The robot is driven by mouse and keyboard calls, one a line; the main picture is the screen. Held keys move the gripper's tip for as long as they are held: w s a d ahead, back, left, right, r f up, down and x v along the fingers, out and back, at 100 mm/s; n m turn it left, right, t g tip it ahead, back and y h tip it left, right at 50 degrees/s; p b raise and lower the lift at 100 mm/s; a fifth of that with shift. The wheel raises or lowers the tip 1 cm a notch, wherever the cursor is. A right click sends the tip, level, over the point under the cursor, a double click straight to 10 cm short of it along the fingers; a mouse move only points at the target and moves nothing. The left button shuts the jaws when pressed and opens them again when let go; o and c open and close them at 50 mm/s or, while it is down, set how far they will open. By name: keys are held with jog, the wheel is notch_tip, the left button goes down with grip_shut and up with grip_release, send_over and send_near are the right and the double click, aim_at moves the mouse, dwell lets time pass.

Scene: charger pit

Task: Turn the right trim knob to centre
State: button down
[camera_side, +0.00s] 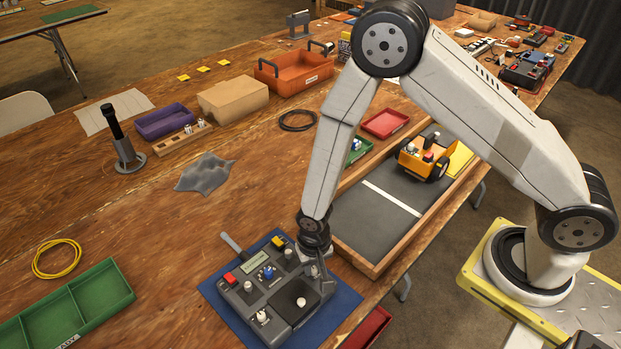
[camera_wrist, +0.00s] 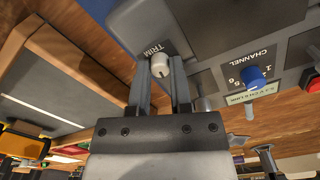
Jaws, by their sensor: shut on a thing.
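The grey control box (camera_side: 254,296) lies on a blue mat (camera_side: 345,303) at the table's front. My gripper (camera_side: 318,275) reaches down to the box's right edge. In the wrist view my gripper (camera_wrist: 160,64) has its two fingers on either side of a pale knob (camera_wrist: 160,67) beside the word TRIM, shut on it. A small dark mark shows on the knob, but its exact heading is too small to read. In the side view my gripper hides this knob. A blue channel knob (camera_wrist: 249,78) and a red button (camera_wrist: 314,84) also show on the box.
A wooden-edged tray (camera_side: 378,222) with a grey floor and a yellow toy truck (camera_side: 425,158) stands just right of the box. A green tray (camera_side: 75,305) and a yellow cable ring (camera_side: 57,259) lie to the left.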

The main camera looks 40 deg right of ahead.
aim_at(314, 269)
jog(key=shift+n, duration=0.8)
jog(key=c, duration=0.5)
grip_release()
jog(key=shift+c, duration=0.2)
jog(key=shift+r, duration=0.15)
jog(key=shift+r, duration=3.75)
